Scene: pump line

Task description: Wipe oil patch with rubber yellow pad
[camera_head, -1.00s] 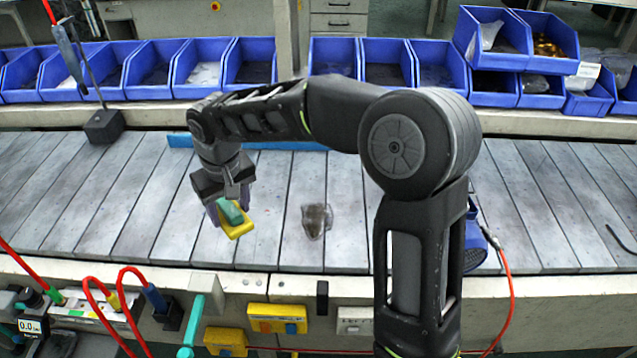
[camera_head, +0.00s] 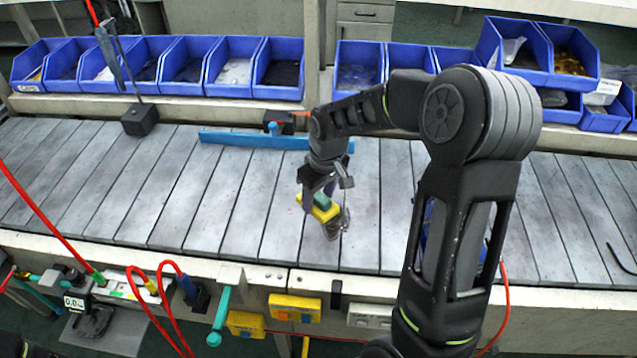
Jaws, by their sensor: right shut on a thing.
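The pad is tilted and held over the slatted conveyor. The dark oil patch (camera_head: 336,227) lies on the grey slats just below and right of the pad. The pad and gripper partly hide it. I cannot tell whether the pad touches the patch. My left gripper is not in view.
A blue bar (camera_head: 250,140) lies along the back of the conveyor (camera_head: 150,190). A black block with a rod (camera_head: 139,119) stands at the back left. Blue bins (camera_head: 233,68) line the rear shelf. Red hoses (camera_head: 150,290) and fittings hang at the front edge. The left slats are clear.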

